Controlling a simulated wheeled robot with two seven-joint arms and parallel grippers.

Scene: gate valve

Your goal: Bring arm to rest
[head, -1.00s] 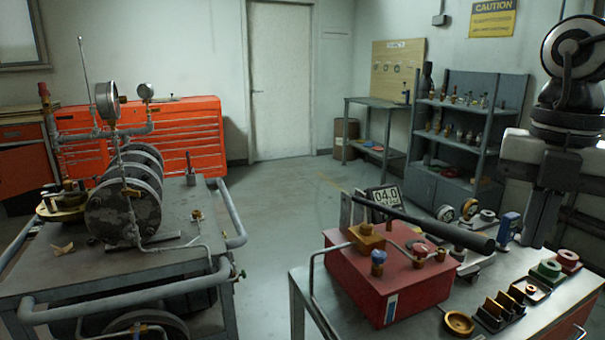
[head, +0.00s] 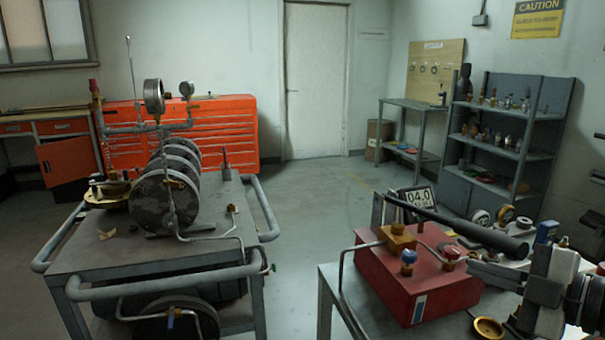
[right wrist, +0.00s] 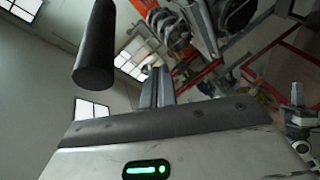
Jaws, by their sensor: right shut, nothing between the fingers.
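My right gripper (head: 472,262) comes in at the lower right of the head view, over the right-hand bench and just right of the red box (head: 395,285). Its fingers point left and are shut with nothing between them. In the right wrist view its fingers (right wrist: 156,84) show close together beyond the grey palm. A dark round bar (head: 460,225) lies across above the red box; its end appears near the fingers in the right wrist view (right wrist: 95,60), apart from them. My left gripper is not in view.
A brass dish (head: 488,328) lies on the bench (head: 345,290) below my right gripper. The display reading 04.0 (head: 415,198) stands behind the box. A cart (head: 120,255) with a flanged valve assembly (head: 165,200) stands left. Floor between cart and bench is clear.

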